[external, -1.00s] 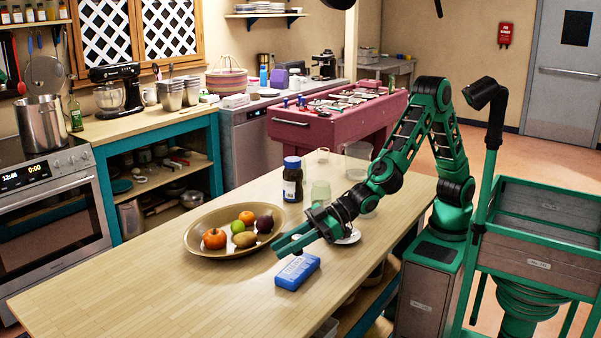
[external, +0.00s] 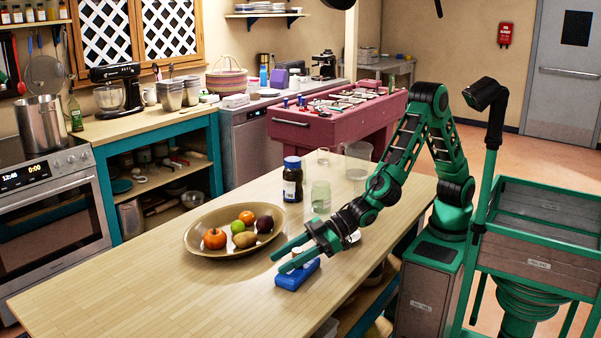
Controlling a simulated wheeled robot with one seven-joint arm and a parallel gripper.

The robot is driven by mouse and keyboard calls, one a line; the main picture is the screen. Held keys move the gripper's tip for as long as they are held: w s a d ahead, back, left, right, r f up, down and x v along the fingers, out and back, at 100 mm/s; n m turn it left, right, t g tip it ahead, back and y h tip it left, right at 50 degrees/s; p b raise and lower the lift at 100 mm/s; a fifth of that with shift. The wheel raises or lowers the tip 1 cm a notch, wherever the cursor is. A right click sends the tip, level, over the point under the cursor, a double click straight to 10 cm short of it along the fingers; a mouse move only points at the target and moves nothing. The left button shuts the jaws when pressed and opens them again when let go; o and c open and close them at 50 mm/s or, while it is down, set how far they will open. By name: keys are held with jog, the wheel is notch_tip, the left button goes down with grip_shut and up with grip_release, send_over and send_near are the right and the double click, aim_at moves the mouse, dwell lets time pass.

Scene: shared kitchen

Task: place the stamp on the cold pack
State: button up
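The cold pack (external: 300,277) is a blue flat block lying on the wooden counter, right of the fruit plate. My gripper (external: 277,264) is over it, its two green fingers spread with a gap between them and pointing to the lower left. The fingers hide part of the cold pack's top.
A wide plate of fruit (external: 192,238) stands left of my gripper. A dark jar with a blue lid (external: 292,180), a greenish glass (external: 320,197) and a clear container (external: 357,162) stand behind. The front left of the counter (external: 150,290) is clear.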

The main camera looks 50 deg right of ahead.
jog(key=shift+r, duration=0.2)
jog(key=v, duration=1.2)
jog(key=shift+w, duration=0.1)
